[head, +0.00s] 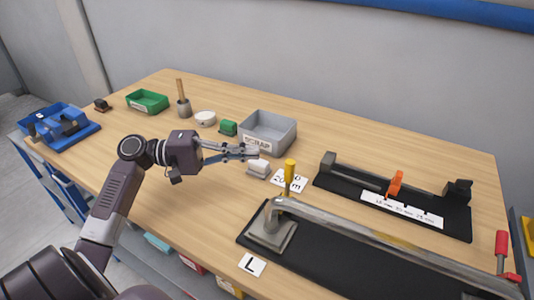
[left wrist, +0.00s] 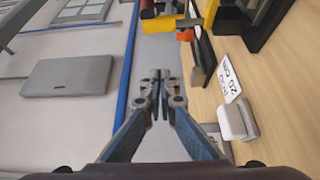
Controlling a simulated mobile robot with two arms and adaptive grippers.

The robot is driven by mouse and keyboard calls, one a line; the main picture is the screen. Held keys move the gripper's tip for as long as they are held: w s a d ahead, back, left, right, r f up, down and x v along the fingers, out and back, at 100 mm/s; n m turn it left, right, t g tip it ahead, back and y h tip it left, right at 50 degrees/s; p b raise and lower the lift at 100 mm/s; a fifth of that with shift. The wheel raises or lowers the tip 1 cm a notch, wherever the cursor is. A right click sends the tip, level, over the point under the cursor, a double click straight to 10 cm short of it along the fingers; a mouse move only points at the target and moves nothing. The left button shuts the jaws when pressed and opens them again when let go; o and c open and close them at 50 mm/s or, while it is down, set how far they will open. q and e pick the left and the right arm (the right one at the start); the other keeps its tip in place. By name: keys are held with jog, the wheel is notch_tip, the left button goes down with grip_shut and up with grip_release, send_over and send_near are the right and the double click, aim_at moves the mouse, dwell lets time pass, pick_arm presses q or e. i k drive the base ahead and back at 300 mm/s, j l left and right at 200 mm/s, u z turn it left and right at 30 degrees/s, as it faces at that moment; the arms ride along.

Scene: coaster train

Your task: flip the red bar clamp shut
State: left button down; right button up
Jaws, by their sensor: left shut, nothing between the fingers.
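The red bar clamp (head: 501,243) is at the far right of the head view, at the right end of a long grey metal tube (head: 370,238). Its red handle stands upright, with more red parts (head: 511,277) low beside the tube. My left gripper (head: 256,153) is shut and empty in front of the scrap bin, far to the left of the clamp. In the left wrist view its fingertips (left wrist: 160,77) are together. A red piece (left wrist: 148,8) shows at the top edge there; I cannot tell if it is the clamp. My right gripper is not in view.
A yellow-handled clamp (head: 290,173) stands at the tube's left end on a black board (head: 330,270). Behind is a black fixture (head: 328,184) with an orange part (head: 395,184). The grey scrap bin (head: 287,134) and a white block (head: 258,168) are near my gripper.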

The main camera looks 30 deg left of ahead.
aim_at(502, 236)
jog(key=k, duration=1)
